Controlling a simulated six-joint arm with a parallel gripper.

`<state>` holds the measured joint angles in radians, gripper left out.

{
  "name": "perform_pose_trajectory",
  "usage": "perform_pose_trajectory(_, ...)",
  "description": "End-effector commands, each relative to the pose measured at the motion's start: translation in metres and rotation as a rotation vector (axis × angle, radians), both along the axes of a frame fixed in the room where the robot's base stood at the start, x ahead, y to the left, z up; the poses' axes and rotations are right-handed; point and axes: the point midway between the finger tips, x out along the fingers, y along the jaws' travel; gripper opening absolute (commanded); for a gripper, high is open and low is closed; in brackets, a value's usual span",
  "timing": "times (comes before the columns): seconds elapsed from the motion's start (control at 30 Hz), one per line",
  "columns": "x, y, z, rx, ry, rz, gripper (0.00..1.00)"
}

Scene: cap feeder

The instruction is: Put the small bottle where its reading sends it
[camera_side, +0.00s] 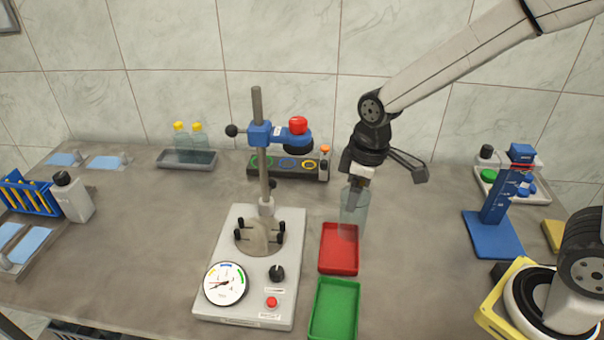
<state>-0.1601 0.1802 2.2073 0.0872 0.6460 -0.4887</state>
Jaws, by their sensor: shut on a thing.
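My gripper (358,174) is shut on the top of a small clear bottle (353,208), which hangs upright. The bottle's lower end overlaps the back right part of the red tray (338,262) in the picture; I cannot tell whether it touches the tray. A green tray (333,312) lies in front of the red one. Both trays look empty. Left of them stands a grey tester (248,255) with a round dial (226,284). The dial has coloured arcs, and its needle seems to point left; the exact reading is too small to tell.
The tester's post carries a blue arm with a red knob (298,125). A blue stand (495,225) is at right. Bare table lies between trays and stand.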

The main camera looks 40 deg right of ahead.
Motion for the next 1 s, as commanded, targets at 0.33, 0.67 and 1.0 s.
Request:
perform_pose_trajectory(0.33, -0.061, -0.04, -0.016, -0.002, -0.002, -0.011, 0.0)
perform_pose_trajectory(0.67, -0.079, -0.048, -0.021, -0.003, -0.003, -0.013, 0.0)
perform_pose_trajectory(1.0, -0.067, -0.047, -0.026, -0.004, -0.001, -0.012, 0.0)
